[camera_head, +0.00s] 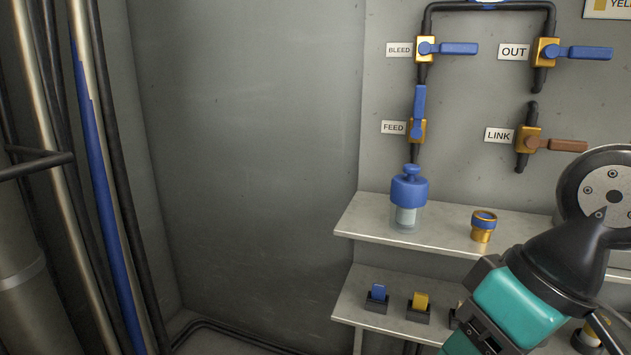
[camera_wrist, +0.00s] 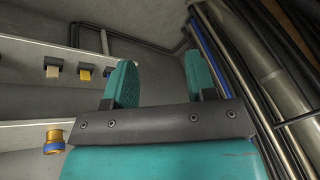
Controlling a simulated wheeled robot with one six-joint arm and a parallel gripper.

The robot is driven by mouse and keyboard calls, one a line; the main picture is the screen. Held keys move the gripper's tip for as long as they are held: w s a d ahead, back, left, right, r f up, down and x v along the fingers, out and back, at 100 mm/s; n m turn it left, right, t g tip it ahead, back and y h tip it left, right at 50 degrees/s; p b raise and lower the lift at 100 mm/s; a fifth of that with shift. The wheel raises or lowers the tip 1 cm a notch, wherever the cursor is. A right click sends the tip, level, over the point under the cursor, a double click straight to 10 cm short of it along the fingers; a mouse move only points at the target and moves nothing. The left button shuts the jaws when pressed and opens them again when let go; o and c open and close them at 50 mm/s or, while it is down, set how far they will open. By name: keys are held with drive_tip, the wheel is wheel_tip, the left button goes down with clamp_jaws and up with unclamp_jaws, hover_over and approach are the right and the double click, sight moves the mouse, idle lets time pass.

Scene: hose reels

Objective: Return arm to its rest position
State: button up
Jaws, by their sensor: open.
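My gripper (camera_wrist: 160,79) shows in the wrist view with its two teal fingers apart and only grey wall and floor visible between them. It holds nothing. My arm (camera_head: 515,300), teal and black, reaches into the lower right of the head view, in front of the shelves. Its fingertips cannot be made out there. In the wrist view the shelves lie to the left of the fingers, and a brass fitting with a blue ring (camera_wrist: 54,138) sits near the left finger's side in the picture, apart from it.
A blue-capped clear bottle (camera_head: 408,195) and the brass fitting (camera_head: 483,227) stand on the upper shelf (camera_head: 365,225). Blue and yellow tabs in black holders (camera_head: 377,293) sit below. Valves with BLEED, FEED, OUT and LINK labels line the wall. Pipes (camera_head: 95,170) run at left; the middle-left is clear.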

wheel_tip(320, 180, up, 29)
drive_tip(key=s+n+g+p, duration=0.1)
drive_tip(key=s+p, duration=0.1)
drive_tip(key=p, duration=2.8)
drive_tip(key=shift+s+a+r, duration=0.15)
drive_tip(key=shift+s+r, duration=0.05)
